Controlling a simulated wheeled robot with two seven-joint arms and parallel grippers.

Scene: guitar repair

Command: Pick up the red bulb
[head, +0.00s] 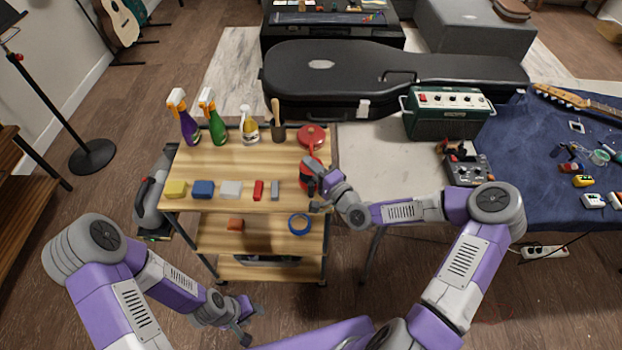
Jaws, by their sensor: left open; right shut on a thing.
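The red bulb (306,172) is at the right edge of the wooden cart's top shelf, partly hidden behind my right gripper. My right gripper (314,190) is shut on it; I cannot tell whether the bulb still touches the shelf. My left gripper (251,322) is open and empty, low in front of the cart and well away from the bulb.
The cart (235,160) carries a red round object (311,136), spray bottles (212,122) and a row of small blocks (203,189). Blue tape (299,224) lies on its middle shelf. A blue-covered table (530,140) stands right.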

